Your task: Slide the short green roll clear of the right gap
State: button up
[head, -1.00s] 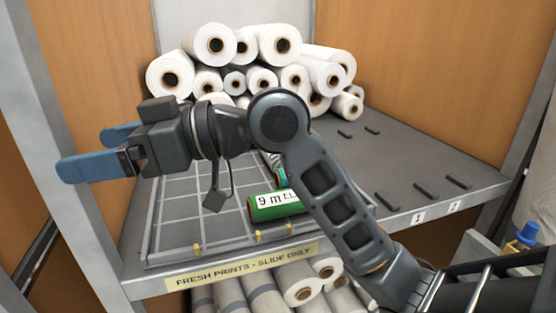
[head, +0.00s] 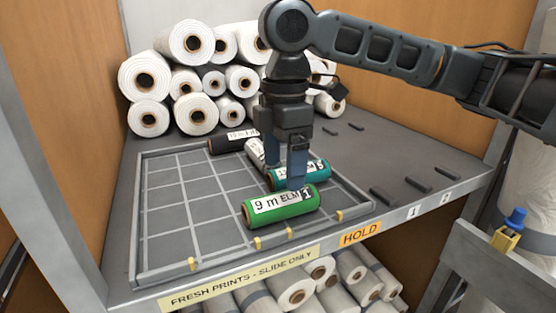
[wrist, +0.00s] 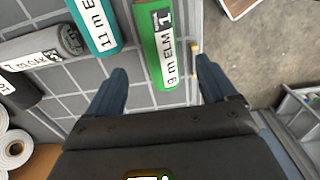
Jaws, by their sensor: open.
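The short green roll (head: 282,208), labelled "9 m ELM", lies on the gridded tray (head: 165,255) near its front rim. Yellow tabs stand on that rim. The right-hand pair, a tab (head: 290,233) and another (head: 340,215), bounds a gap; the green roll's right part lies behind it. My gripper (head: 285,168) points down over the rolls, open and empty. In the wrist view, its fingers (wrist: 160,78) are spread to either side of the near end of the green roll (wrist: 162,45). Whether they touch it, I cannot tell.
A teal roll (head: 300,174) lies just behind the green one, with a grey-white roll (head: 256,153) and a black roll (head: 232,142) farther back. White rolls (head: 190,80) are stacked behind the tray. The tray's left side is bare. An orange HOLD label (head: 361,234) marks the shelf edge.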

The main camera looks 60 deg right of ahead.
aim_at(284, 193)
jog(key=shift+s+d+f, duration=0.15)
jog(key=shift+d, duration=0.1)
jog(key=shift+f+b, duration=0.35)
jog(key=shift+f, duration=3.4)
jog(key=shift+c, duration=0.4)
jog(key=shift+a, duration=0.1)
jog(key=c, duration=1.1)
jog(key=shift+w+a+r, duration=0.1)
jog(key=shift+w+a, duration=0.65)
jog(key=shift+a, duration=0.35)
jog(key=shift+w+a+f, duration=0.1)
jog(key=shift+w+a, duration=0.7)
jog(key=shift+a, duration=0.3)
jog(key=shift+w+a+r, duration=0.1)
jog(key=shift+w+a, duration=0.65)
jog(key=shift+a, duration=0.35)
jog(key=o, duration=1.2)
jog(key=shift+c, duration=0.2)
